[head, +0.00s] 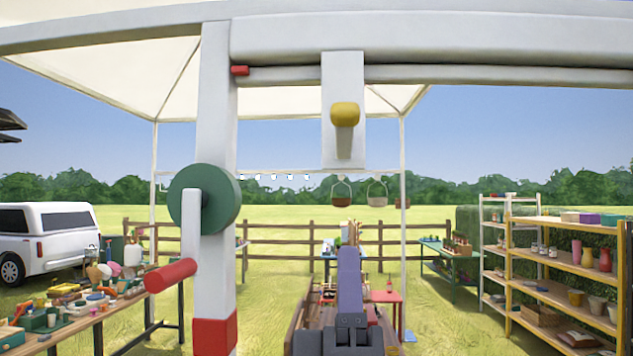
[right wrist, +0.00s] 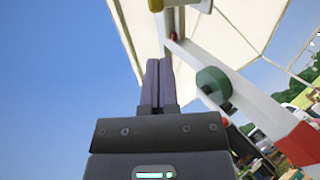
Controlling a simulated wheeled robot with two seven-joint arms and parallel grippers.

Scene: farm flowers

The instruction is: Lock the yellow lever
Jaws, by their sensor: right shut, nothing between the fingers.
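The yellow lever (head: 345,114) has a rounded yellow knob at the top and a short grey stem pointing down. It sits on a white plate (head: 329,90) that hangs from the white top beam. A yellow piece, probably its knob (right wrist: 155,5), shows at the top edge of the right wrist view. My right gripper (head: 349,252) is below the plate, apart from the lever. Its purple fingers are shut and empty, pointing up; they also show in the right wrist view (right wrist: 159,64). At the head view's left edge, dark parts may belong to my left gripper (head: 10,126).
A white post (head: 217,120) stands left of the lever, with a green wheel (head: 222,197) and a red-handled crank (head: 170,275). A cluttered table (head: 75,325) is at the left, shelves (head: 560,256) at the right. Open air lies between my right gripper and the plate.

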